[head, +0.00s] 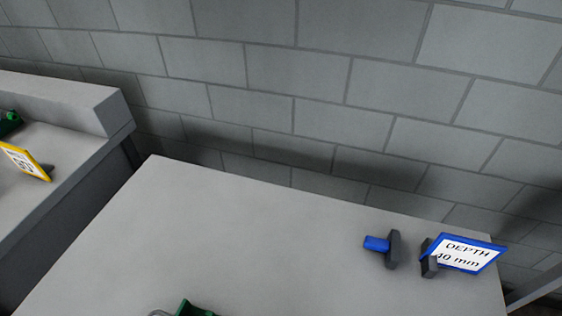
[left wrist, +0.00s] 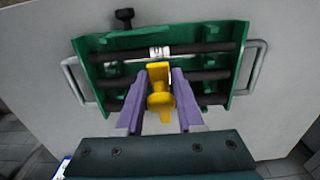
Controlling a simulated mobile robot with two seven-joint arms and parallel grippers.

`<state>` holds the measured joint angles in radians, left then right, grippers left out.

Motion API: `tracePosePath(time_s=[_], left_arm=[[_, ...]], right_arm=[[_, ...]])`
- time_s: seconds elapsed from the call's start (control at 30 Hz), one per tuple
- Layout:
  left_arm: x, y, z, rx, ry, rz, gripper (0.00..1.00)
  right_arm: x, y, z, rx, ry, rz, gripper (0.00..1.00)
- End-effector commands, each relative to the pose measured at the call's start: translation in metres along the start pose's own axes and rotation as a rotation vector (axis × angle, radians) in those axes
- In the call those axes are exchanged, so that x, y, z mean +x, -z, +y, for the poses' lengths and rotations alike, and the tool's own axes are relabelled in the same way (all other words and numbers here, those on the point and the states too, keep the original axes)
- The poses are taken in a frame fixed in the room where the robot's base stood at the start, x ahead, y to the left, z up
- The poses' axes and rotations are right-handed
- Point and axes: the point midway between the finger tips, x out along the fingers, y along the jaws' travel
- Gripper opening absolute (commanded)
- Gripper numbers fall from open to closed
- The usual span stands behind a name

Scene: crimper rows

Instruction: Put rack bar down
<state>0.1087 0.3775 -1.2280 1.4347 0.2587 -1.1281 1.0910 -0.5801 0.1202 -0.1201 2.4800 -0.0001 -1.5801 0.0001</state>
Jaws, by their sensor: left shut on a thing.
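In the left wrist view my left gripper (left wrist: 160,80) has its purple fingers on either side of a yellow piece (left wrist: 160,101) and is shut on it. The yellow piece reaches up to the middle of a green rack (left wrist: 97,43). Several dark bars (left wrist: 200,50) run across the rack, and one has a small white label. I cannot tell whether the yellow piece belongs to a bar or touches one. A corner of the green rack (head: 197,308) shows at the bottom edge of the head view. Neither gripper shows in the head view.
The grey table (head: 230,230) is mostly bare. A second bench at left holds a yellow sign (head: 25,161). A block wall (head: 320,110) stands behind.

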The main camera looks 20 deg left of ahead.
Motion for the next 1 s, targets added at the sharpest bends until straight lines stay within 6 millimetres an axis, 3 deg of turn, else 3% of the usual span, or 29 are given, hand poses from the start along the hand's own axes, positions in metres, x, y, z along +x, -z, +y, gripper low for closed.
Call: tracePosePath(time_s=[0.7,1.0], left_arm=[[0.053,-0.022,-0.001,-0.002,0.001,0.006,0.11],[0.065,-0.030,0.000,-0.001,0.001,0.003,0.11]], right_arm=[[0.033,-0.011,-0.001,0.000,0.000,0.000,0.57],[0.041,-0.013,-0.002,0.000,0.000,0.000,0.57]])
